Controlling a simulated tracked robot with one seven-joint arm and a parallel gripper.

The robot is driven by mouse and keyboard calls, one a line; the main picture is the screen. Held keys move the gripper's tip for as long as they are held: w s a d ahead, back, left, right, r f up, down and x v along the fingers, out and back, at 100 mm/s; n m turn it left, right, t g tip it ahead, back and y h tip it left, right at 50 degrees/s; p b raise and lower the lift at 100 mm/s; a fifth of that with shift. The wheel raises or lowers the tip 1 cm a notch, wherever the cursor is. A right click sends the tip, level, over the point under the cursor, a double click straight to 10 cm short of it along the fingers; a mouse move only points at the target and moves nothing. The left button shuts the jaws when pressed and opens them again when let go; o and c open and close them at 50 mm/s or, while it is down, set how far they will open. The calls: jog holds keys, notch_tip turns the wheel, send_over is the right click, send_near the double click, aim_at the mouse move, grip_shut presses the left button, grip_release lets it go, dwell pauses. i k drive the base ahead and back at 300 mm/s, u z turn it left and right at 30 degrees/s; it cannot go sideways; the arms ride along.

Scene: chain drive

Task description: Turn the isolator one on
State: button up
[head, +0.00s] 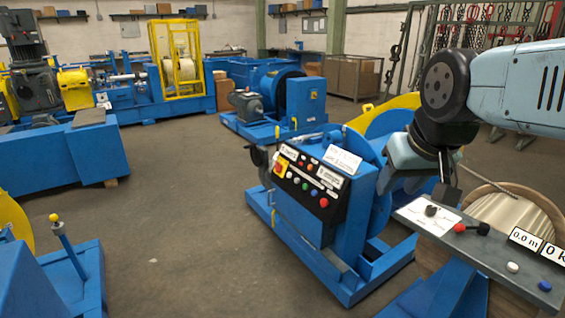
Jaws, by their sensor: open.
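A red rotary switch on a yellow plate (281,167), which looks like an isolator, sits at the upper left of the black control panel (310,185) on the blue machine in the middle. A black knob (431,210) sits on a white label on the grey console (465,245) at right. I cannot read which switch is marked one, or its setting. My gripper (446,192) hangs pointing down at the right, just above and behind the black knob as seen here. It is open and nothing shows between its fingers, which are partly hidden and dark.
The grey console also carries a red-tipped lever (470,228), a white button (513,267), a blue button (545,286) and displays. A wooden cable drum (515,215) stands behind it. Blue machines (275,95) stand further back. The floor (185,220) at centre left is clear.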

aim_at(278, 167)
jog(key=z, duration=0.05)
jog(key=i, duration=1.2)
jog(key=u, duration=0.7)
jog(key=i, duration=0.75)
jog(key=u, duration=0.35)
jog(key=k, duration=0.85)
jog(key=u, duration=0.2)
jog(key=i, duration=0.85)
jog(key=z, duration=0.1)
